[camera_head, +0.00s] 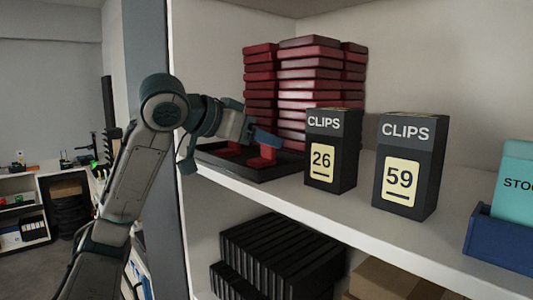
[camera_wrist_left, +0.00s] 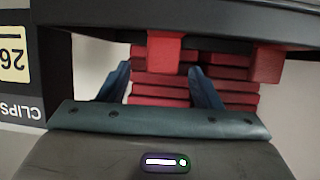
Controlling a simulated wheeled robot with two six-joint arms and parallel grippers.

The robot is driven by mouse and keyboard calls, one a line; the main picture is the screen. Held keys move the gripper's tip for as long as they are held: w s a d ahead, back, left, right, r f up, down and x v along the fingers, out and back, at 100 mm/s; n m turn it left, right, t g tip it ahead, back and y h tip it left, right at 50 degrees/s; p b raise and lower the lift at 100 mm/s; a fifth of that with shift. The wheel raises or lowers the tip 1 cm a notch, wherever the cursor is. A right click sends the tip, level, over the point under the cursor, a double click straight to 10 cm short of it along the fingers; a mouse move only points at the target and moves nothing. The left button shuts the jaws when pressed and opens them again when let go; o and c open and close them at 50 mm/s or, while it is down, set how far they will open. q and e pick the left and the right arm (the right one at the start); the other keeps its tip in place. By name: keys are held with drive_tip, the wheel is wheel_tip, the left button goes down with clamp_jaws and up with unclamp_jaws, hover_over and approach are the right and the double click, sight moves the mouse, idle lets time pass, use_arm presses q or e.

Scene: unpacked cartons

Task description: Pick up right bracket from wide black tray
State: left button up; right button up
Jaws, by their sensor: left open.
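The wide black tray (camera_head: 275,171) lies on the shelf in front of tall red stacks. The red right bracket (camera_head: 267,156) stands at the tray's front, on the side of the clips boxes; it also shows in the left wrist view (camera_wrist_left: 162,57). A second red bracket (camera_wrist_left: 265,63) stands apart from it, and shows partly under my arm in the head view (camera_head: 230,149). My left gripper (camera_head: 262,138) is open, its blue fingers (camera_wrist_left: 160,72) either side of the right bracket in the wrist picture. I cannot tell whether they touch it. My right gripper is out of view.
Black clips boxes marked 26 (camera_head: 331,150) and 59 (camera_head: 408,165) stand right of the tray. Red stacks (camera_head: 310,85) rise behind it. The shelf's upright edge (camera_head: 182,225) is left. Black items (camera_head: 280,255) and a cardboard box (camera_head: 395,282) fill the level below.

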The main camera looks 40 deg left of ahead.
use_arm(q)
drive_tip(key=shift+w+f, duration=0.15)
drive_tip(key=shift+w, duration=0.4)
drive_tip(key=shift+w+f+p, duration=0.2)
drive_tip(key=shift+w+p, duration=0.15)
drive_tip(key=shift+p, duration=0.05)
drive_tip(key=shift+w+f, duration=0.15)
drive_tip(key=shift+w, duration=0.1)
drive_tip(key=shift+w+f, duration=0.1)
drive_tip(key=shift+w, duration=0.05)
drive_tip(key=shift+d, duration=0.1)
drive_tip(key=c, duration=1)
drive_tip(key=shift+c, duration=0.2)
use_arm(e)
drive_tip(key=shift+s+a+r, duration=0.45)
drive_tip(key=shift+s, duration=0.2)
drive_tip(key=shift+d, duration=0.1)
